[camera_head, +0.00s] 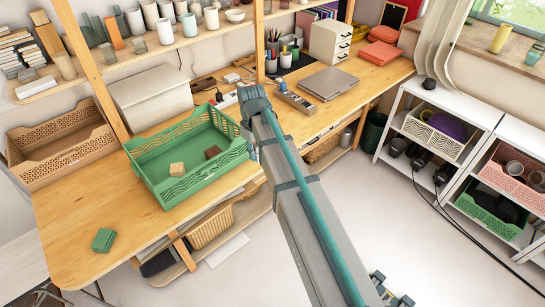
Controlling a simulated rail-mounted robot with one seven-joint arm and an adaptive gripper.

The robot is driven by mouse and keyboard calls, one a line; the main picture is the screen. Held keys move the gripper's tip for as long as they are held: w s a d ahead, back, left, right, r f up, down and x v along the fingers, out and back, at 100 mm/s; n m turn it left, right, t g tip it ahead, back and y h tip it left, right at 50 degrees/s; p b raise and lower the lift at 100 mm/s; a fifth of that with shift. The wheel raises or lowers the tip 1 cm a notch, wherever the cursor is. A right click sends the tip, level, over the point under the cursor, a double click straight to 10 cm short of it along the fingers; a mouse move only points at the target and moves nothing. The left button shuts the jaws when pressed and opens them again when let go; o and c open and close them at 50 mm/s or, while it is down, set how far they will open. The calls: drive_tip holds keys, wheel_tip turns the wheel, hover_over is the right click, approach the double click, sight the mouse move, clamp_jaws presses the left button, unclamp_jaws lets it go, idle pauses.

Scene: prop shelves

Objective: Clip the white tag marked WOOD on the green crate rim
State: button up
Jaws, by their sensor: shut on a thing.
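The fingers are small and partly hidden by the wrist. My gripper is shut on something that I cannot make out. I cannot pick out the white tag or any WOOD lettering in this view.
A tan crate (62,160) stands left of the green one, and a lidded pale box (152,92) behind it. A small green block (103,240) lies at the bench's front left. A laptop (327,83) is farther right. Shelf posts rise at the bench's back.

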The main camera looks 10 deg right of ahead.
drive_tip(key=w+a+r+n+p, duration=0.2)
drive_tip(key=w+a+n, duration=0.2)
drive_tip(key=a+n, duration=0.2)
drive_tip(key=w+a+r+n+p, duration=0.2)
drive_tip(key=w+a+n, duration=0.2)
drive_tip(key=n, duration=0.7)
drive_tip(key=shift+a+r, duration=0.4)
drive_tip(key=shift+a, duration=0.6)
drive_tip(key=shift+f+b, duration=1.6)
drive_tip(key=shift+f, duration=1.7)
drive_tip(key=shift+r, duration=0.15)
drive_tip(key=shift+f, duration=1.55)
